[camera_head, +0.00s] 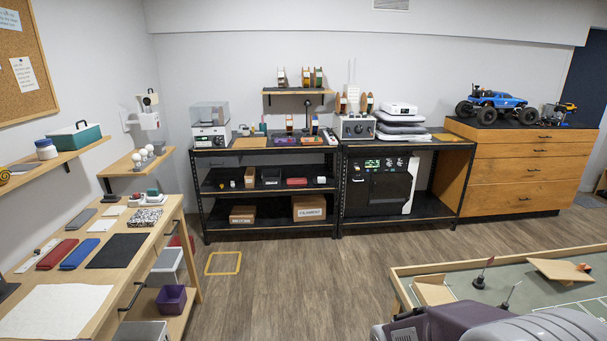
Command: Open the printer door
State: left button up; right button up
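A boxy black machine with a white right side (380,186), which looks like the printer, stands on the lower shelf of the black metal rack at the back. Small lit displays show along its top front. Neither of my grippers is in view.
A long wooden workbench (120,284) runs along the left. A wooden drawer cabinet (520,170) with a blue crawler (496,103) stands right of the rack. A low wood-edged course table (455,266) fills the lower right. Wood floor (285,270) is open before the rack, with a yellow frame (223,274).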

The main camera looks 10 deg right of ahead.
aim_at(389, 188)
jog(key=i+z, duration=0.1)
jog(key=i, duration=1.25)
jog(key=i+j+z, duration=0.1)
jog(key=i, duration=1.3)
jog(key=i+l+z, duration=0.15)
jog(key=i+z, duration=0.3)
jog(key=i, duration=0.4)
jog(key=i+j+z, duration=0.2)
jog(key=i+z, duration=0.25)
jog(key=i, duration=0.4)
jog(key=i+l+u, duration=0.45)
jog(key=i, duration=0.3)
jog(key=i+l+u, duration=0.4)
jog(key=i+l, duration=0.3)
